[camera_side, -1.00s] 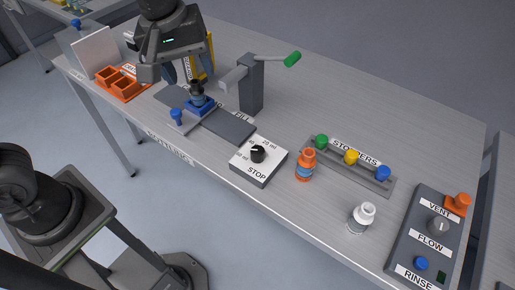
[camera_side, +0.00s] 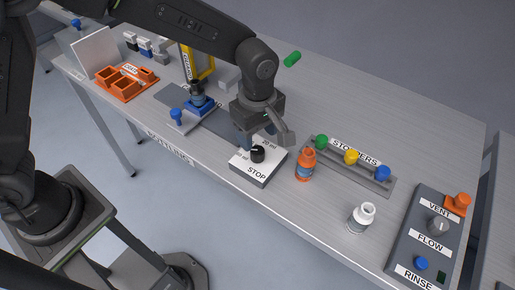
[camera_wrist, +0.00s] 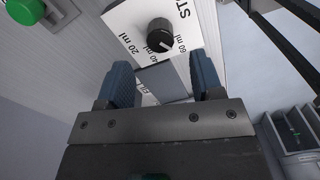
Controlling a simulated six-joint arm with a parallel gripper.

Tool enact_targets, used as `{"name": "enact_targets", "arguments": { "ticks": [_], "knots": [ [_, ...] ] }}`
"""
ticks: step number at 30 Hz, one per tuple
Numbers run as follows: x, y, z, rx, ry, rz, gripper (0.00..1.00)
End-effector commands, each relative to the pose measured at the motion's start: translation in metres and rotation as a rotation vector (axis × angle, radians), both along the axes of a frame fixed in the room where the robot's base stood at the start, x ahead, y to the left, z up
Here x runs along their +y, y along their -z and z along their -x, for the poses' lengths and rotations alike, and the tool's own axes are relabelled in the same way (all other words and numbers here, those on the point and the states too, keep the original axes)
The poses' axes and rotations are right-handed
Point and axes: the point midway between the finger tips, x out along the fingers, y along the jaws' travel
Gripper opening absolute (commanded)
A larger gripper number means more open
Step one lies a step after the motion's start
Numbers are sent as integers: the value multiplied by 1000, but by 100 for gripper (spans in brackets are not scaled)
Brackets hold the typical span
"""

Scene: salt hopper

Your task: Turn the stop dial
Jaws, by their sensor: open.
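The stop dial is a black knob (camera_side: 257,154) with a white pointer line, on a white-topped box (camera_side: 246,172) labelled STOP, with marks 20, 40 and 60 ml. In the wrist view the knob (camera_wrist: 160,34) shows ahead of the fingers, with its pointer line toward the 60 ml side. My gripper (camera_side: 266,140) is above and just behind the box in the side view. Its two blue fingertips (camera_wrist: 163,78) are spread apart with nothing between them. The fingers appear apart from the knob.
An orange bottle (camera_side: 305,166) stands just right of the box. The stopper rack (camera_side: 366,178) and a white bottle (camera_side: 361,218) are further right. A blue carriage (camera_side: 199,106) holding a dark bottle is on the left.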

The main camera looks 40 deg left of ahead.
Motion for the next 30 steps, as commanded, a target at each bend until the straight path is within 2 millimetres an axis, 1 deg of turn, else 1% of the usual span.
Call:
{"name": "enact_targets", "arguments": {
  "ticks": [1,3,6,9,12,15,22,23,30],
  "knots": [
    [1,12,1,6,0,-3,60],
    [1,25,1,5,0,-2,60],
    [0,40,1,3,1,-1,60],
    [0,51,0,2,1,-1,60],
    [0,58,1,1,1,0,60],
    [0,60,0,-1,1,0,60],
    [0,61,0,-1,1,0,60],
    [0,61,0,-1,1,0,58],
    [0,60,0,-1,1,0,36]
  ]
}}
